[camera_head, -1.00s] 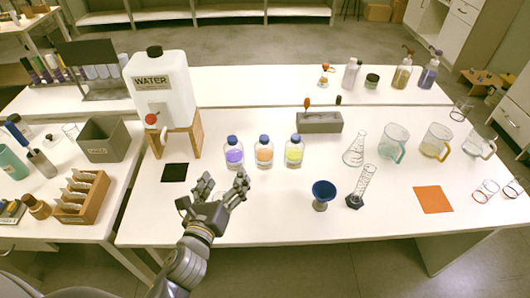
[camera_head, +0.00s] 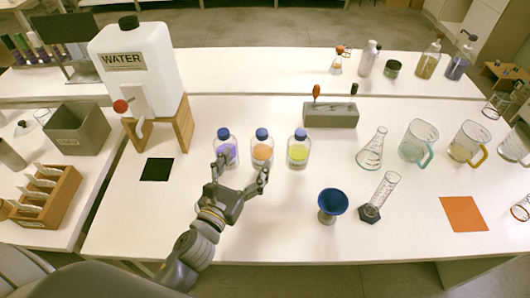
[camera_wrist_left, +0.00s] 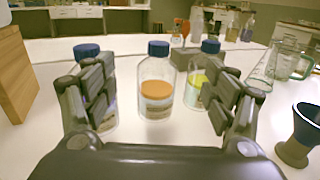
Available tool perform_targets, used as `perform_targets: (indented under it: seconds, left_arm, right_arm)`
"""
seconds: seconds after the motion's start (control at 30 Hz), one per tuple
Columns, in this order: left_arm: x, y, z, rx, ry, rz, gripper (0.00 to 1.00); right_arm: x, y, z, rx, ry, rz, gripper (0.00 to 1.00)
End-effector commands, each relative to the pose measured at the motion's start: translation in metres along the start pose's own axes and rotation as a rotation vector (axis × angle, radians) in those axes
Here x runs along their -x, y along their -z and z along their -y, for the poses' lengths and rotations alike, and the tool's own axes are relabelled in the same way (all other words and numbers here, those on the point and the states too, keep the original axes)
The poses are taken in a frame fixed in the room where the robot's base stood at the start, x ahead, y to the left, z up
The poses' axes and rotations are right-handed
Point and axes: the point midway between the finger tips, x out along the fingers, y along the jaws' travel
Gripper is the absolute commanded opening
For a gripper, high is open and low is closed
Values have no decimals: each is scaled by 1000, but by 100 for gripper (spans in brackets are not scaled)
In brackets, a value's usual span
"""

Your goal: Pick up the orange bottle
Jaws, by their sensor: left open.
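The orange bottle (camera_head: 262,150) stands upright on the white table, in the middle of a row of three clear bottles with blue caps. The purple bottle (camera_head: 226,147) is on its left and the yellow bottle (camera_head: 298,149) on its right. My left gripper (camera_head: 240,172) is open just in front of the orange bottle. In the left wrist view the orange bottle (camera_wrist_left: 157,88) shows between the two fingers, beyond their tips and apart from them. The fingers partly cover the purple bottle (camera_wrist_left: 88,52) and the yellow bottle (camera_wrist_left: 208,47) there. My right gripper is not in view.
A water tank (camera_head: 138,65) on a wooden stand is at the left. A blue funnel cup (camera_head: 332,202) and a graduated cylinder (camera_head: 379,196) stand to the right, near the front. A grey block (camera_head: 331,115) is behind the bottles. A black square (camera_head: 157,169) lies left.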

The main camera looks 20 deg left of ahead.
Motion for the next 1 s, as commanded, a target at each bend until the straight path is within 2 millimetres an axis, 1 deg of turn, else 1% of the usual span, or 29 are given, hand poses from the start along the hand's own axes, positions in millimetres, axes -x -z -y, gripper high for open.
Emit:
perform_targets:
  seconds: [0.03, 0.07, 0.17, 0.4, 0.67, 0.83, 0.9, 1.0]
  left_arm:
    - [0, 8, 0, -1, 0, 1, 78]
    - [-1, 8, 0, -1, 0, 1, 78]
    - [-8, 6, 0, 0, 0, 3, 78]
    - [-43, 5, 0, 0, 0, 3, 78]
    - [-62, 5, 0, 1, 0, 1, 78]
    - [-88, 3, -2, 3, -1, 1, 78]
    - [-97, 4, -2, 2, -1, 1, 78]
    - [-106, 5, -2, 2, 0, 0, 78]
  right_arm:
    - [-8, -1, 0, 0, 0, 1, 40]
    - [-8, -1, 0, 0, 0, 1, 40]
    - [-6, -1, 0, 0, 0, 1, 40]
    - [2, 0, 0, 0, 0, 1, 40]
    - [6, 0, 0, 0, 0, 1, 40]
    - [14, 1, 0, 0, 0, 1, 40]
    - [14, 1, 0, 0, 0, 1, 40]
    - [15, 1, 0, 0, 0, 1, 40]
